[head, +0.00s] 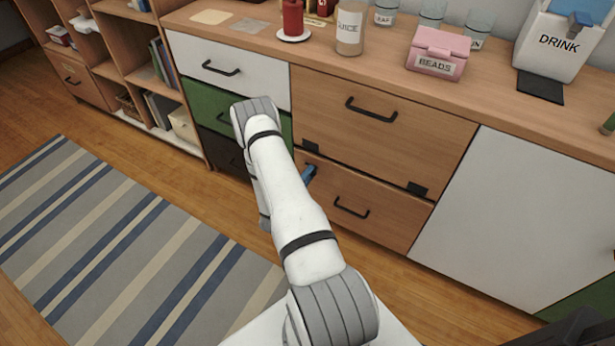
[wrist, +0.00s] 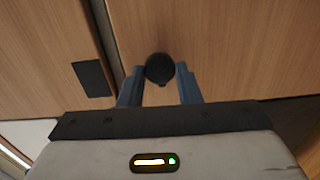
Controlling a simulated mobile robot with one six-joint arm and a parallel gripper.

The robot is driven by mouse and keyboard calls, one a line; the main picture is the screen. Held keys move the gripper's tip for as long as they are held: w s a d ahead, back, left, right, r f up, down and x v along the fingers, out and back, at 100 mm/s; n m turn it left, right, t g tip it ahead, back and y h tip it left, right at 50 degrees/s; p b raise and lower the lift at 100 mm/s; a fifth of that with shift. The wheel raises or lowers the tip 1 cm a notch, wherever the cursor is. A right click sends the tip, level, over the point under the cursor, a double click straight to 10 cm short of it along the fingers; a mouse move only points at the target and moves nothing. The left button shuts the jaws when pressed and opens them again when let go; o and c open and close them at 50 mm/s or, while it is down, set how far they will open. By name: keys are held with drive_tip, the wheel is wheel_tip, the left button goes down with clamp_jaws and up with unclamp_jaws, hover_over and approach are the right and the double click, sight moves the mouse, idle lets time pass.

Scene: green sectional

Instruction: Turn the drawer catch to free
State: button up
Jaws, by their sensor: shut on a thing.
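The drawer catch (wrist: 159,67) is a round black knob on the wood front, with a small nub at its lower edge in the wrist view. My gripper (wrist: 159,84) has its blue fingers on either side of the knob, shut on it. In the head view only a bit of blue finger (head: 309,174) shows beside my arm, close to the wooden drawer (head: 385,218). That drawer is closed and has a black bar handle (head: 350,208). The catch is hidden behind my arm in the head view, and its turn angle is unclear.
A wooden flap front (head: 370,135) with a black handle is above the drawer. Dark plates (head: 417,189) sit at its lower edge. A white door (head: 515,220) is to the right. The countertop holds a pink beads box (head: 438,53) and a juice jar (head: 350,27). A striped rug (head: 110,240) covers the floor.

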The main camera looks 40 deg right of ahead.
drive_tip(key=shift+s, duration=0.1)
idle(0.3)
drive_tip(key=o, duration=1)
drive_tip(key=shift+c, duration=0.2)
drive_tip(key=p+v, duration=0.1)
drive_tip(key=v, duration=0.6)
drive_tip(key=shift+a, duration=0.4)
drive_tip(key=shift+s, duration=0.1)
